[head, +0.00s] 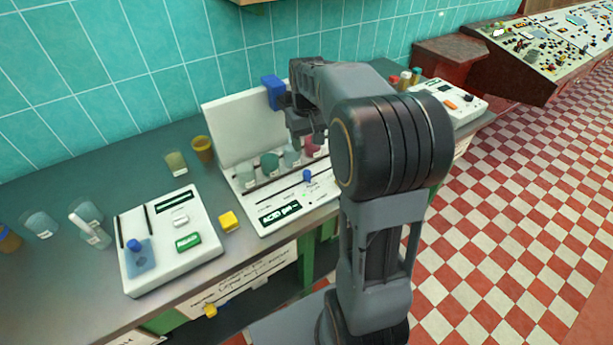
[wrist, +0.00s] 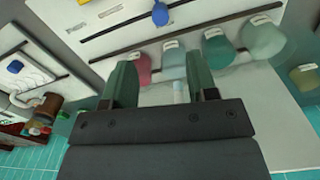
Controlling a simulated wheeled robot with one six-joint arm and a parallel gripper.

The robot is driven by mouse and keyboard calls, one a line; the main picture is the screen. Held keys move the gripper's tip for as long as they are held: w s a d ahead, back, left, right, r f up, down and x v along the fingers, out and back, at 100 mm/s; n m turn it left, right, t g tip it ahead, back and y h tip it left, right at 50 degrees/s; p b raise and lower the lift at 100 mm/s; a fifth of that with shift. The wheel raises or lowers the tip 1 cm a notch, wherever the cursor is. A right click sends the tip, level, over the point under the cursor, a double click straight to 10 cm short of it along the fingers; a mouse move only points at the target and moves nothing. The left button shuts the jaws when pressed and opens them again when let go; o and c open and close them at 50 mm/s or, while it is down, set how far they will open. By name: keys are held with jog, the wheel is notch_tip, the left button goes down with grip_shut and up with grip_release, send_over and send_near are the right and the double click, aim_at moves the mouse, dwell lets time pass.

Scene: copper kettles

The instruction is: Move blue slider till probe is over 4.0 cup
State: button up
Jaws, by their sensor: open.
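The pH device is a white machine (head: 262,207) with an upright back panel, standing on the bench. Its blue slider (head: 307,176) sits in a slot on the sloped front; it also shows at the top of the wrist view (wrist: 160,13). A row of cups stands behind the slot: pink (wrist: 143,68), pale blue (wrist: 174,64), teal (wrist: 218,50) and pale green (wrist: 263,38). Their label numbers are too small to read. My gripper (wrist: 163,88) is open above the cups, apart from the slider. A pale tube (wrist: 180,92), possibly the probe, shows between the fingers. A blue block (head: 273,92) shows beside my wrist.
A second white device (head: 170,240) with a blue knob and green button stands left. Loose beakers (head: 90,230) stand at the far left. Another white device (head: 450,103) stands right, behind my arm. A tiled wall rises behind.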

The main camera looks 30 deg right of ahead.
aim_at(307, 172)
notch_tip(307, 172, down, 12)
jog(key=shift+f, duration=0.2)
dwell(0.4)
grip_shut()
dwell(0.4)
